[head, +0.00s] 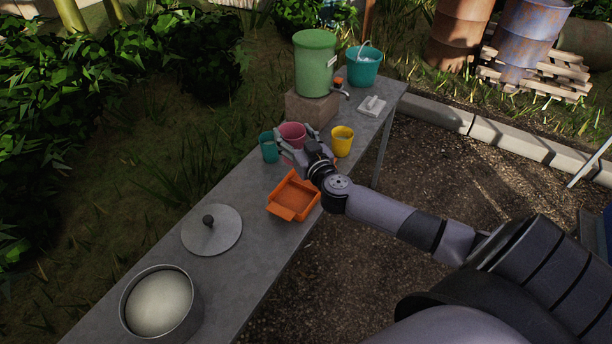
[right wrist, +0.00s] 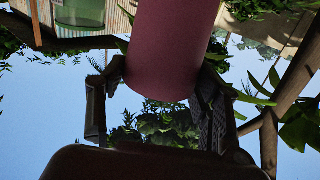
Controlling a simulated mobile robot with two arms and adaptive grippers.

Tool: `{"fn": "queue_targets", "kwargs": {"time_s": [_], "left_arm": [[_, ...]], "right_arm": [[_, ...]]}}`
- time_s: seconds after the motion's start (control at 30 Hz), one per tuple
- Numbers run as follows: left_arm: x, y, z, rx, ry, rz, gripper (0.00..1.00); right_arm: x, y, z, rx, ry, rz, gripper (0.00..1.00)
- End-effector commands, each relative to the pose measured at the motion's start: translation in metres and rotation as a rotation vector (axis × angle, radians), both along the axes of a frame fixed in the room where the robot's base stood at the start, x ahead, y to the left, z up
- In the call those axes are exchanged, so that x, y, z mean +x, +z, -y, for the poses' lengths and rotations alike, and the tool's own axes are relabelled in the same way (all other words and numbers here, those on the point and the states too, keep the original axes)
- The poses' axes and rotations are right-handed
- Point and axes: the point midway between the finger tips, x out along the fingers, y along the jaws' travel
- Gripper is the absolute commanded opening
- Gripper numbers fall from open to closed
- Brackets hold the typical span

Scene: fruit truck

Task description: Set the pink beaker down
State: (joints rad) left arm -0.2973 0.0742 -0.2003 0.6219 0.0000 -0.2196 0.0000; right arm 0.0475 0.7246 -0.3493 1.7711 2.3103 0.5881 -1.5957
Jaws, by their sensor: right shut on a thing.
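The pink beaker (head: 292,131) is over the far half of the grey table, between a teal beaker (head: 269,148) on its left and a yellow beaker (head: 342,141) on its right. My right gripper (head: 296,148) is shut on it from the near side and hides its lower part. In the right wrist view the pink beaker (right wrist: 172,50) sits between the two fingers (right wrist: 165,100). I cannot tell whether its base touches the table. My left gripper is not in view.
The long grey table (head: 165,248) holds an orange tray (head: 281,212), a round lid (head: 226,236) and a pot (head: 187,322) towards the front. A green dispenser (head: 314,65) on a block (head: 311,108) and a teal bucket (head: 364,72) stand at the back.

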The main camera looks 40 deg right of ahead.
Motion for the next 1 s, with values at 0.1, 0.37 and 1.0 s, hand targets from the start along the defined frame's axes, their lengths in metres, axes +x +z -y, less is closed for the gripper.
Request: {"fn": "queue_targets", "kwargs": {"time_s": [0.1,0.37,1.0], "left_arm": [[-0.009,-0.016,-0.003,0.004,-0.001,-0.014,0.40],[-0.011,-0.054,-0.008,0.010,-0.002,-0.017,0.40],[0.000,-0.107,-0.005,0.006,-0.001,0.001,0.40]], "right_arm": [[-0.001,-0.038,-0.001,0.005,-0.004,-0.007,0.28],[-0.001,-0.111,-0.001,0.003,-0.003,-0.006,0.28],[-0.001,-0.188,-0.001,0.001,-0.001,-0.004,0.28]]}}
